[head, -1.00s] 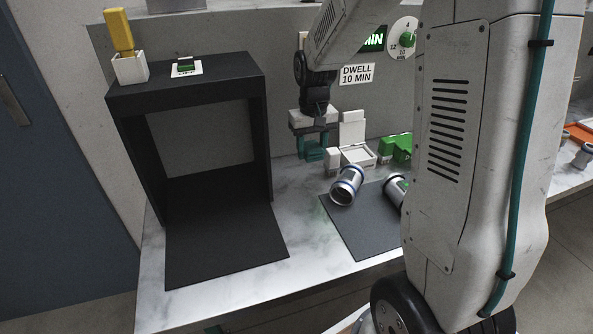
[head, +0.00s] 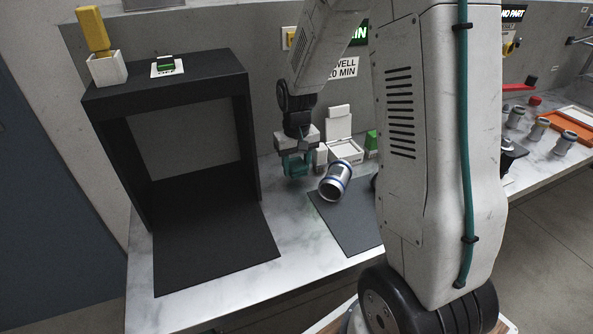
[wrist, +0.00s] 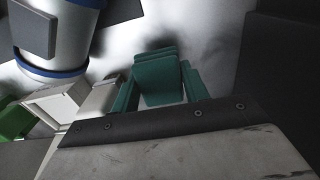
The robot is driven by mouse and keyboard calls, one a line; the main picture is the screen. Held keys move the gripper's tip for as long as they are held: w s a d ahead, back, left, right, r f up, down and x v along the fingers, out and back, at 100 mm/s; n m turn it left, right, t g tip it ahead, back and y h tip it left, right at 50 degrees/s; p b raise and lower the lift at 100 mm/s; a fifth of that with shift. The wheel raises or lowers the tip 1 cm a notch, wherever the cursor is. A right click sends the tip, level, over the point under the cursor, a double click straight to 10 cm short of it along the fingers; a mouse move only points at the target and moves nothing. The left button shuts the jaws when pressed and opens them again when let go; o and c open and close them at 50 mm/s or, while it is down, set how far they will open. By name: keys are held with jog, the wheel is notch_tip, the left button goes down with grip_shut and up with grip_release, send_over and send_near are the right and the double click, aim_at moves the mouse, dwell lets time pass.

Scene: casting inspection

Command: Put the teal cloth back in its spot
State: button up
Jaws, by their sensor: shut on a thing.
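The teal cloth (wrist: 160,80) is between the fingers of my gripper (wrist: 158,92) in the wrist view, with the marble bench top beyond it. In the head view my gripper (head: 297,166) is low over the bench, between the black booth and the open white box. The fingers are teal like the cloth, so the two are hard to tell apart there. My gripper is shut on the cloth. I cannot tell whether the cloth touches the bench. No marked spot for the cloth can be made out.
The black booth (head: 242,120) stands left of my gripper. Just right are an open white box (head: 344,150), a green object (head: 371,140) and a tilted metal cylinder (head: 335,181) by a dark mat (head: 340,222). An orange tray (head: 549,132) lies far right. Bench in front is clear.

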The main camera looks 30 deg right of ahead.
aim_at(297, 174)
jog(key=shift+f, duration=1.05)
jog(key=shift+s+f, duration=0.1)
jog(key=shift+f, duration=0.45)
